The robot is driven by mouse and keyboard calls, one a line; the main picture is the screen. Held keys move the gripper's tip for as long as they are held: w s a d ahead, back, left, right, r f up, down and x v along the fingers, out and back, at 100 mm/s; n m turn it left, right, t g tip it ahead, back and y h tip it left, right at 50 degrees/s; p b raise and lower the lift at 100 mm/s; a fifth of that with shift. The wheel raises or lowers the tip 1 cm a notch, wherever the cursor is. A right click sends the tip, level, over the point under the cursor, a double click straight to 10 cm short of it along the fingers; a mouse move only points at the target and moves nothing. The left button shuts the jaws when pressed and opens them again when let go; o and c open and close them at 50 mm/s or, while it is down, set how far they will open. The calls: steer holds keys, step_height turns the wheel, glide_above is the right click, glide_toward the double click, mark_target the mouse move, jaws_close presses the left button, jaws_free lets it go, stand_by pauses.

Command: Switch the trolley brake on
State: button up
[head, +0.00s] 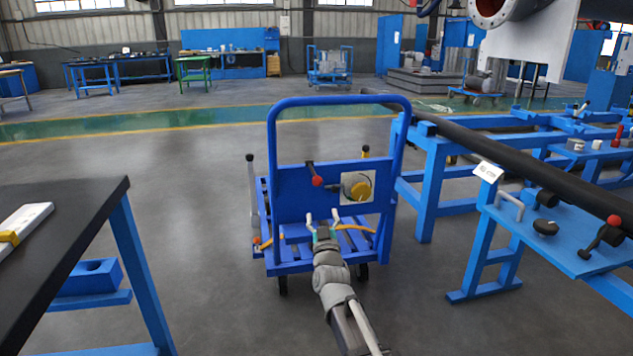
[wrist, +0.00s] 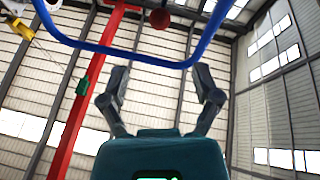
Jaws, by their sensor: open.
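The blue trolley (head: 290,187) stands on the floor ahead, with a tall looped handle (head: 268,140). Its upright panel carries a lever with a red ball knob (head: 317,181) and, to the right, a round yellow knob (head: 358,188) on a pale plate. Which control is the brake is not labelled. My gripper (head: 322,216) is in front of the panel's lower part, below the red knob, fingers apart and empty. In the wrist view, my gripper (wrist: 160,85) is open and points upward, with a red ball (wrist: 160,18) and the blue handle bar (wrist: 130,52) beyond the fingers.
A dark-topped table (head: 70,215) stands at the left. At the right, a blue frame bench (head: 430,190) carries a long black pipe (head: 540,175), close to the trolley. Grey floor (head: 200,180) is open between the table and the trolley.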

mark_target(318, 185)
steer(key=p+x, duration=0.4)
steer(key=x, duration=0.9)
steer(key=shift+w+p, duration=0.15)
steer(key=shift+p, duration=0.25)
steer(key=shift+c, duration=0.3)
jaws_close()
